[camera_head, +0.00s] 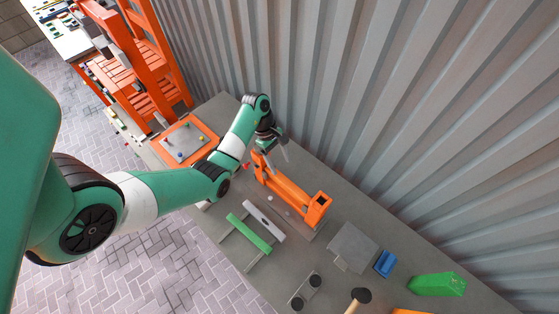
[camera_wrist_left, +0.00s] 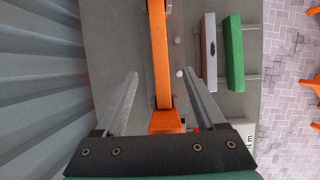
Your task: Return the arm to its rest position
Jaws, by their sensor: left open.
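My left arm reaches in from the left in the head view, with its gripper (camera_head: 272,152) over the left end of an orange bar-shaped fixture (camera_head: 290,193) on the grey workbench. In the left wrist view the two fingers of the gripper (camera_wrist_left: 157,95) are spread wide apart. The orange fixture (camera_wrist_left: 159,55) runs lengthwise between them in the picture. Nothing is held between the fingers. I cannot tell how high the fingers are above the fixture. My right gripper shows in neither view.
A green bar (camera_head: 249,234) and a light grey bar (camera_head: 264,221) lie on rails in front of the fixture. Also on the workbench (camera_head: 330,222) are a blue block (camera_head: 386,264), a green block (camera_head: 437,284) and a mallet (camera_head: 358,298). A corrugated wall (camera_head: 400,120) stands close behind.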

